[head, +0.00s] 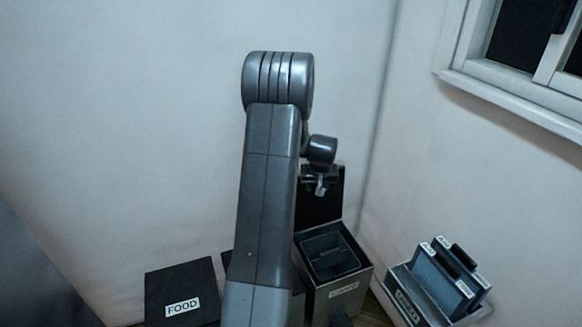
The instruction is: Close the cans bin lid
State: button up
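A grey bin (343,302) with a blurred white label, which looks like the cans bin, stands open in the corner to the right of my arm. Its dark inner bucket (331,254) shows from above. Its black lid (334,203) stands raised, about upright, at the back of the opening. My gripper (320,189) is in front of the lid's upper part, above the bin's opening. It is small and dark here, so I cannot tell whether it touches the lid or whether its fingers are open. My arm hides the lid's left side.
A bin labelled FOOD (182,288) with a shut dark lid stands at left. Another dark bin is mostly hidden behind my arm. At right, a grey crate (397,302) holds upright dark labelled panels (440,281). Walls meet behind; a window is upper right.

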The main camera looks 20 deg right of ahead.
aim_at(311, 210)
jog(key=i+l+u, duration=0.15)
jog(key=l+u, duration=0.2)
jog(key=l, duration=0.55)
jog(key=i+l+u, duration=0.1)
jog(key=l+u, duration=0.25)
jog(key=l, duration=0.55)
